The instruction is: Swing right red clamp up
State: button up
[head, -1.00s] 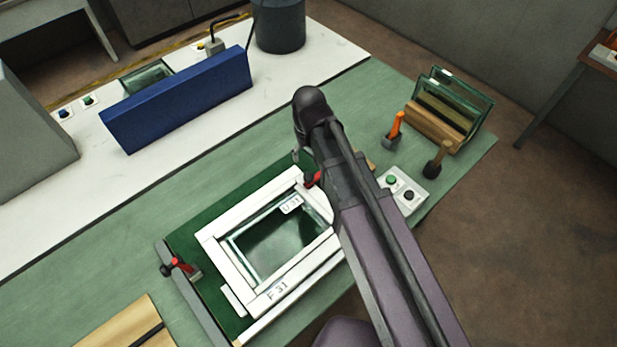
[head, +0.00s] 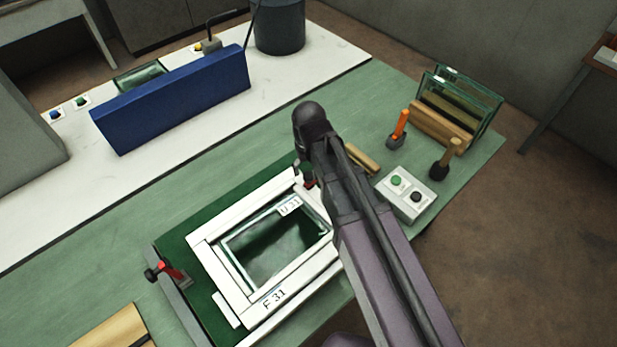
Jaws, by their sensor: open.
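The right red clamp (head: 309,181) sits at the upper right corner of the white frame (head: 215,265). Only a small dark red part of it shows; my arm hides the rest. My gripper (head: 297,168) is beneath the end of my arm, right beside this clamp. Only a sliver of it shows, and I cannot tell whether it touches the clamp. The left red clamp (head: 168,271) stands on the grey rail at the frame's left side, with a black knob at its end. A glass pane (head: 265,245) labelled U 31 lies inside the frame, which is marked F 31.
A button box (head: 407,196), an orange-handled tool (head: 400,128), a mallet (head: 445,160) and a rack of glass panes (head: 450,120) stand right of my arm. A blue panel (head: 175,97) stands behind. The green bench left of the frame is mostly clear.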

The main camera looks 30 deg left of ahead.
jog(key=shift+f+b, duration=1)
jog(key=shift+f, duration=0.35)
grip_shut()
